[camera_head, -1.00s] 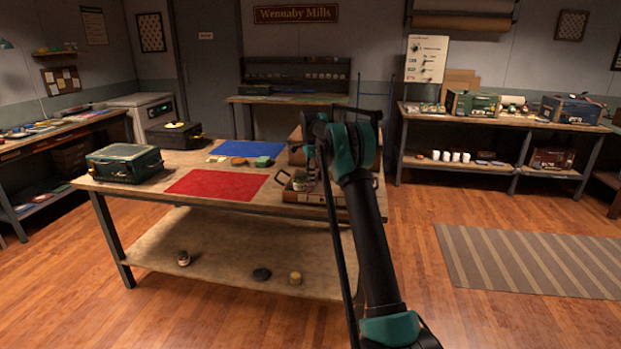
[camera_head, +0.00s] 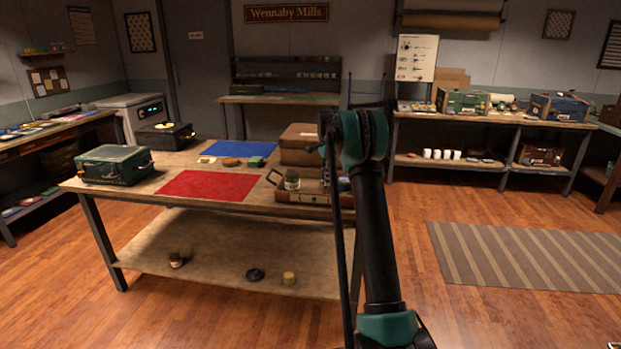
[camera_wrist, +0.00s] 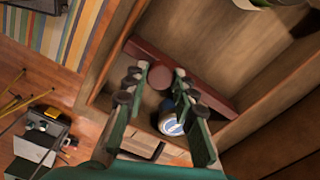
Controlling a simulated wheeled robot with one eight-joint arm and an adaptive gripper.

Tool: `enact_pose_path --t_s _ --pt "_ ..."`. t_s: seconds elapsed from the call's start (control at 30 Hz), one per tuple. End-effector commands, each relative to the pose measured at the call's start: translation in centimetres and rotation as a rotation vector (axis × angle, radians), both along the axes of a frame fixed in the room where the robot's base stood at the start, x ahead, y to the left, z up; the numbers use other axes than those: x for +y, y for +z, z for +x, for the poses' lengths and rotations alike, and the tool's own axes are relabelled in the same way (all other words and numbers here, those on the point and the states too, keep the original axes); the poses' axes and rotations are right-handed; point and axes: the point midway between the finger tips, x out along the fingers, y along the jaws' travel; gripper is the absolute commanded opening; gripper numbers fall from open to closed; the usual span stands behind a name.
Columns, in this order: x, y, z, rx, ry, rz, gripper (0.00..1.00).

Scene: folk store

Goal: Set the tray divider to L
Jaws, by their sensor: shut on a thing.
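The wooden tray (camera_head: 290,197) stands at the right end of the near table, partly hidden by my arm. In the wrist view the tray's wooden wall (camera_wrist: 108,55) frames its inside. The reddish-brown tray divider (camera_wrist: 212,95) crosses it at a slant, with a round knob (camera_wrist: 160,78) on it. My gripper (camera_wrist: 161,73) has its green fingers on both sides of the knob, shut on it. In the head view the gripper is hidden behind my arm. No L mark can be made out.
A white-and-blue round item (camera_wrist: 171,124) lies inside the tray near the fingers. A red mat (camera_head: 207,185) and a green case (camera_head: 113,165) are farther left.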

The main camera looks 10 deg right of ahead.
Motion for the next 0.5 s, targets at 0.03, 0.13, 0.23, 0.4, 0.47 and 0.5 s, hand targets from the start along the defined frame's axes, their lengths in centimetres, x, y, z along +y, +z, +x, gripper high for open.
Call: enact_pose_path --t_s 0.03,0.13,0.23,0.4,0.47,0.5 --pt "-1.0 0.0 -0.3 0.0 -0.003 0.0 0.0" --pt "-1.9 0.0 -0.7 0.0 0.0 0.0 0.0" --pt "-2.3 0.0 -0.8 0.0 0.0 0.0 0.0" --pt "-2.3 0.0 -0.8 0.001 0.0 -0.001 0.0" --pt "-2.3 0.0 -0.8 0.001 -0.001 -0.001 0.0" --pt "-2.3 0.0 -0.8 0.001 -0.001 -0.001 0.28"
